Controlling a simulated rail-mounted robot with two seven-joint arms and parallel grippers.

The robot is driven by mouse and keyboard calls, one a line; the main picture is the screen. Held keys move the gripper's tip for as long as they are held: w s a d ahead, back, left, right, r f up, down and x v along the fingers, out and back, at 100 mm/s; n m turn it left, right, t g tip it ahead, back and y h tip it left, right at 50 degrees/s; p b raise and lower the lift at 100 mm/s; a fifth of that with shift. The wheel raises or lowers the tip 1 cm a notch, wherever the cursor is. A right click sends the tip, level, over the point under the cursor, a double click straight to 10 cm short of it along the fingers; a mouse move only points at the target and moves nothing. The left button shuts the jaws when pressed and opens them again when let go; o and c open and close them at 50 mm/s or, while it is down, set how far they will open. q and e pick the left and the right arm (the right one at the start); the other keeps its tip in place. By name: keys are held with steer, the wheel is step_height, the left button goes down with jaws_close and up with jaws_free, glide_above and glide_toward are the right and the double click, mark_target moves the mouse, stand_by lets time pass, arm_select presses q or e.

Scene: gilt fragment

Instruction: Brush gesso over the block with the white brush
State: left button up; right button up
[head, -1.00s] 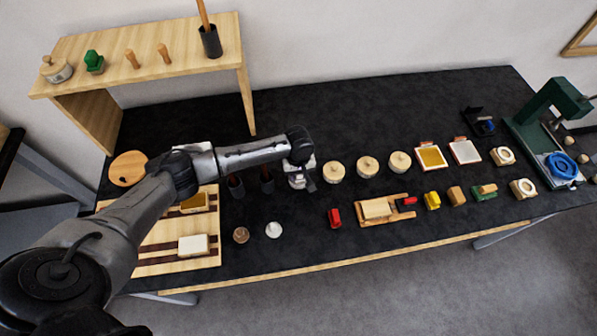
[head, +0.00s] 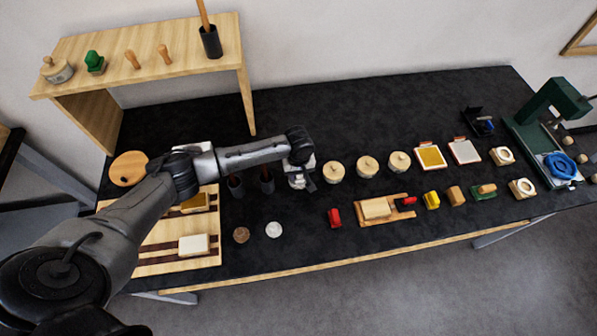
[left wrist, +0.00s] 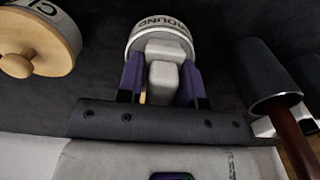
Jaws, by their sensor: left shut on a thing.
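My left gripper (head: 302,184) is over the table, left of the lidded jars. The left wrist view shows its purple-sided fingers (left wrist: 161,82) shut on a pale, blocky thing (left wrist: 163,75); I cannot tell what it is. Two dark cups, one left (head: 236,186) and one right (head: 267,182), hold brown handles; no brush head shows, so I cannot pick out the white brush. A cream block (head: 193,245) lies on the striped board (head: 150,262). My right gripper is out of view.
Wooden-lidded jars (head: 367,167) stand right of the gripper; the nearest (left wrist: 40,45) is close in the wrist view. A red piece (head: 335,218), small blocks and a green press (head: 540,115) lie farther right. A wooden shelf (head: 150,50) stands behind. The back middle is bare.

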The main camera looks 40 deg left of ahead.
arm_select(q)
steer(key=shift+f, duration=0.1)
stand_by(0.7)
steer(key=shift+f+p, duration=0.1)
steer(key=shift+p, duration=0.2)
stand_by(0.6)
step_height(320, 180, up, 3)
steer(key=p, duration=0.3)
steer(key=shift+p, duration=0.4)
step_height(320, 180, up, 4)
steer(key=p, duration=0.5)
stand_by(0.6)
